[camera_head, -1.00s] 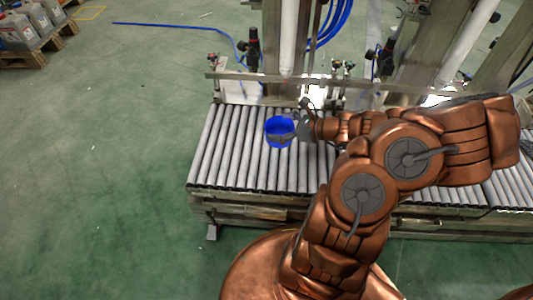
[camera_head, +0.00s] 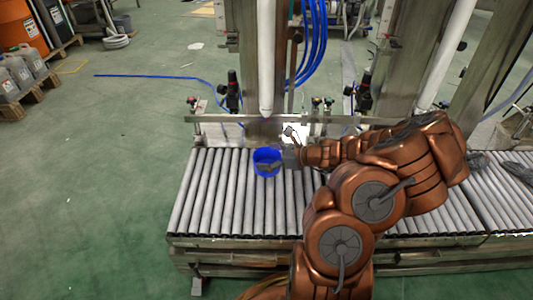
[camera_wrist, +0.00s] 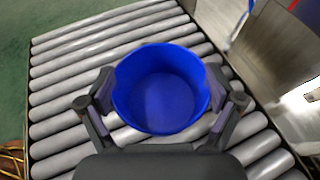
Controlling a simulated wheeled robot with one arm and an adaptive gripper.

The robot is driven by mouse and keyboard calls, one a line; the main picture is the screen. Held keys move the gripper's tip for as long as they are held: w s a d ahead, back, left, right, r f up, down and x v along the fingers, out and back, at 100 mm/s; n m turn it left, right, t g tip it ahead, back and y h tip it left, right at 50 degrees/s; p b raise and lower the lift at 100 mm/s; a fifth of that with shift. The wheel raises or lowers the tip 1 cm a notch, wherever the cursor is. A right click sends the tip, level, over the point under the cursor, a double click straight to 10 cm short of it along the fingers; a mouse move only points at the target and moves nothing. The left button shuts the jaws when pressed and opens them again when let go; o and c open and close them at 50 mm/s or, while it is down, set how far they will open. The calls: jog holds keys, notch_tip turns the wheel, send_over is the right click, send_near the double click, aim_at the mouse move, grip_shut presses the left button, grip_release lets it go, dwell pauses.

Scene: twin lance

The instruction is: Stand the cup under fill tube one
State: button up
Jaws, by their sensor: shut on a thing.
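The blue cup (camera_head: 266,155) is upright and open at the top, over the roller conveyor. In the wrist view the cup (camera_wrist: 160,95) looks empty, with one finger of my gripper (camera_wrist: 160,88) against each side. My gripper (camera_head: 270,167) is shut on the cup and reaches it from the right in the head view. A white fill tube (camera_head: 266,60) hangs behind the cup, and its tapered tip lines up with the cup from left to right. The tip appears higher and farther back. I cannot tell whether the cup's base touches the rollers.
The roller conveyor (camera_head: 215,195) is bare to the left of the cup. A metal rail (camera_head: 215,118) runs along its back edge. A second white tube (camera_head: 445,55) stands at the right. Blue hoses (camera_head: 318,45) hang beside the first tube.

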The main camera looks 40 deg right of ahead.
jog(key=w+d, duration=0.1)
jog(key=w+d+b, duration=0.1)
jog(key=w, duration=0.1)
jog(key=w+d+f, duration=0.1)
jog(key=w, duration=0.1)
jog(key=shift+d+b, duration=0.2)
jog(key=shift+b, duration=0.2)
jog(key=shift+w+d+r, duration=0.1)
jog(key=shift+w+d, duration=0.4)
jog(key=shift+w, duration=0.2)
jog(key=shift+w+f+b, duration=0.1)
jog(key=shift+f+b, duration=0.25)
jog(key=shift+b, duration=0.15)
jog(key=shift+f+b, duration=0.85)
jog(key=shift+f, duration=0.5)
jog(key=shift+f, duration=0.15)
jog(key=o, duration=0.8)
